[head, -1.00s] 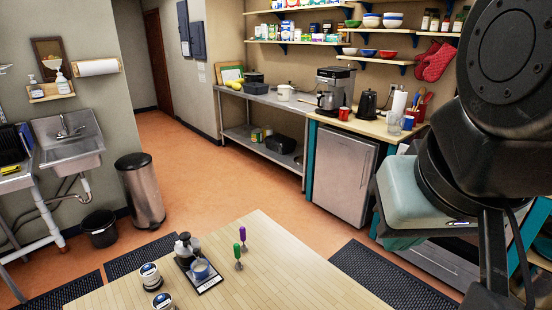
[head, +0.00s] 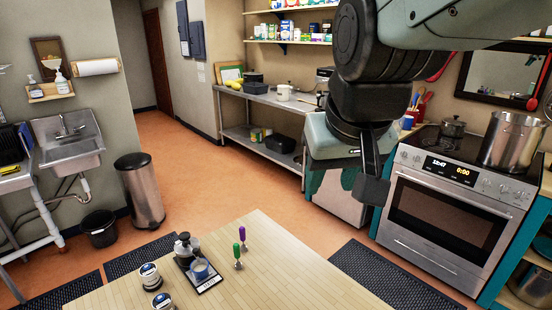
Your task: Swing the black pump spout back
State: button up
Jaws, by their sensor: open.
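My gripper (head: 372,180) hangs in the air in the right half of the view, to the right of and apart from the pump, beyond the table's right side in the picture. It is open, with nothing seen between its fingers. One dark finger shows clearly; the other is mostly hidden.
Two jars with dark lids (head: 150,275) stand left of the tray. Upright green (head: 237,250) and purple (head: 242,233) handled tools stand to its right. The table's right part (head: 300,280) is bare. A stove (head: 450,200) with a pot (head: 510,140) is at the right.

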jog(key=w+a+f+n, duration=0.2)
jog(key=w+a+f, duration=0.3)
jog(key=w+a, duration=0.4)
jog(key=n+g+y, duration=0.2)
jog(key=n, duration=0.1)
send_near(195, 250)
jog(key=x, duration=0.6)
jog(key=shift+f, duration=0.2)
jog(key=shift+w+a+f, duration=0.15)
jog(key=shift+w+f, duration=0.05)
jog(key=shift+f, duration=0.45)
jog(key=shift+c, duration=0.4)
grip_shut()
